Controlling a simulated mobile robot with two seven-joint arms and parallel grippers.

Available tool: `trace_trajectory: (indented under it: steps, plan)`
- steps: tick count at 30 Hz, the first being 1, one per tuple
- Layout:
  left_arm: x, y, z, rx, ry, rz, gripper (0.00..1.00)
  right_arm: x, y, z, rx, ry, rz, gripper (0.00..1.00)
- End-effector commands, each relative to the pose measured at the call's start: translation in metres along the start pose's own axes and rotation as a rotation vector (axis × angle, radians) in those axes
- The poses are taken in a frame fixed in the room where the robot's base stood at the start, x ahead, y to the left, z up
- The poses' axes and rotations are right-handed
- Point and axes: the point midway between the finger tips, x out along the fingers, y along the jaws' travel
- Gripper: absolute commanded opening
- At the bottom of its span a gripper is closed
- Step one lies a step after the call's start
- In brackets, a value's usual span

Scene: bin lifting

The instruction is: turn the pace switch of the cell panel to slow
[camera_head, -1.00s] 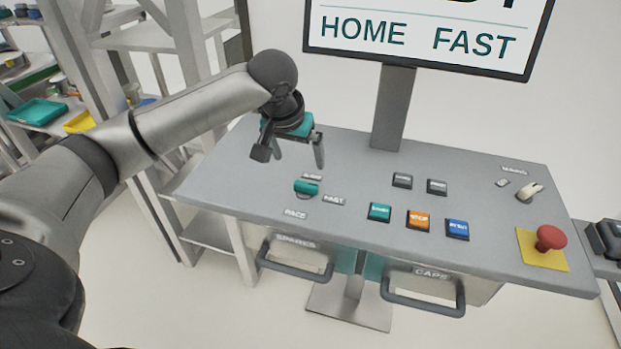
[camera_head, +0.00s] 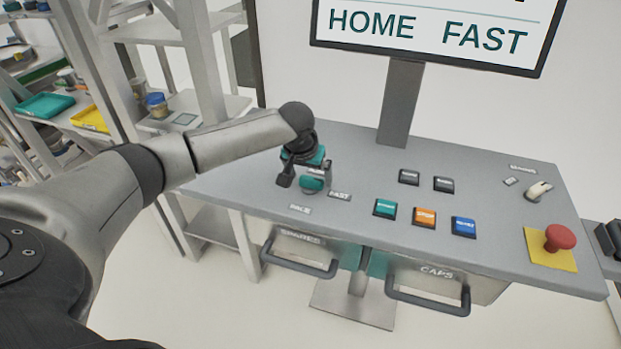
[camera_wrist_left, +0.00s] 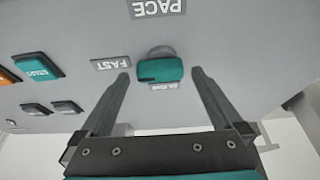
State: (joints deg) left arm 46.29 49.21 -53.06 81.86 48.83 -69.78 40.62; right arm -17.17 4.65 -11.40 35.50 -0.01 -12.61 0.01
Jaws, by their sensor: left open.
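The cell panel (camera_head: 360,232) is a grey sloped console. Its pace switch is a teal knob (camera_head: 312,183), above the PACE label (camera_head: 300,210) and beside the FAST label (camera_head: 340,195). In the left wrist view the knob (camera_wrist_left: 160,70) lies between and just beyond my open fingertips (camera_wrist_left: 160,76), with the SLOW label (camera_wrist_left: 163,87) partly hidden under it. My left gripper (camera_head: 304,184) is open over the knob, one finger on each side; I cannot tell whether it touches. The screen (camera_head: 430,30) reads HOME FAST. My right gripper is not in view.
The green (camera_head: 385,208), orange (camera_head: 424,217) and blue (camera_head: 463,227) buttons sit right of the switch. A red mushroom button (camera_head: 559,238) and a pale switch (camera_head: 539,190) stand at the far right. Drawers with handles are below. Shelving (camera_head: 205,60) stands at the left.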

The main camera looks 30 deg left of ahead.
Motion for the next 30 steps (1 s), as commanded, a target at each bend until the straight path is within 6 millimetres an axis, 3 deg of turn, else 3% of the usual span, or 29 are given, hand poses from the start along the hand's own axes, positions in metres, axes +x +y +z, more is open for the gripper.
trace_trajectory:
  steps: [6,15,30]
  plan:
    - [0.0122,0.0002,-0.0004,0.000,0.001,0.000,1.00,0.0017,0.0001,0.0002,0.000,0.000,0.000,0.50]
    - [0.0131,0.0001,-0.0005,0.000,0.002,0.000,1.00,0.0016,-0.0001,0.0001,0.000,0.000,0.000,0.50]
    - [0.0130,-0.0001,-0.0003,0.000,0.001,0.000,0.44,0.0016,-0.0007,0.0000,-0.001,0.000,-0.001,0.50]
